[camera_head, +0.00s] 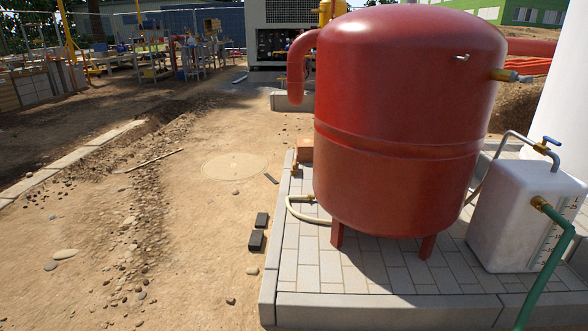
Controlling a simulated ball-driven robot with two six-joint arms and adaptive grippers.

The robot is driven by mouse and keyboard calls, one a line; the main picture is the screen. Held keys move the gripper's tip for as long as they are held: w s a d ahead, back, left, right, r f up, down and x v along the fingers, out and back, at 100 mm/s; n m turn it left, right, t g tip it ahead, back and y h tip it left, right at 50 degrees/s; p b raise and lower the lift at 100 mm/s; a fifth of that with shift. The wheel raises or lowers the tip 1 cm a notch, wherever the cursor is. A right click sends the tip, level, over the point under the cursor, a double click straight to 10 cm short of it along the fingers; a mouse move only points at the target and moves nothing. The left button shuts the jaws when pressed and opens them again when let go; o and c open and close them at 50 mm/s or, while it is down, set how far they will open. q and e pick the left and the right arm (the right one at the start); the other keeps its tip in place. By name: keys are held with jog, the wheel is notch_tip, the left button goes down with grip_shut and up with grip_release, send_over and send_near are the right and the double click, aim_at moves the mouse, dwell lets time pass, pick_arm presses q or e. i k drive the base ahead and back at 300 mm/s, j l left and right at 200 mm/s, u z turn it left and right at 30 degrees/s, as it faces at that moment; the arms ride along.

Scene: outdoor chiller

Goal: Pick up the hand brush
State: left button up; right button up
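I cannot make out a hand brush in the head view. A small dark, narrow object (271,179) lies on the dirt just left of the paved pad; it is too small to tell what it is. Neither of my grippers is in view.
A large red tank (405,120) stands on a paved pad (375,278) with a raised kerb. A white container (510,222) with a green hose (545,275) stands at right. Dark blocks (256,240) lie beside the kerb. Cluttered workbenches (150,60) are far left. The dirt path (205,225) is largely open.

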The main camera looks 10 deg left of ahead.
aim_at(294, 170)
jog(key=i+j+u, duration=0.4)
jog(key=j, duration=0.2)
jog(key=i+j+u, duration=0.4)
jog(key=j, duration=0.15)
jog(key=i+j+u, duration=0.6)
jog(key=i+u, duration=0.15)
jog(key=i, duration=0.15)
jog(key=i+z, duration=0.25)
jog(key=i, duration=0.4)
jog(key=i+j+z, duration=0.3)
jog(key=i, duration=0.35)
jog(key=i+l+z, duration=0.2)
jog(key=i, duration=0.35)
jog(key=i+j+z, duration=0.1)
jog(key=i+z, duration=0.15)
jog(key=i, duration=0.3)
jog(key=i+j+z, duration=0.2)
jog(key=i, duration=0.35)
jog(key=i+j+z, duration=0.2)
jog(key=i, duration=0.4)
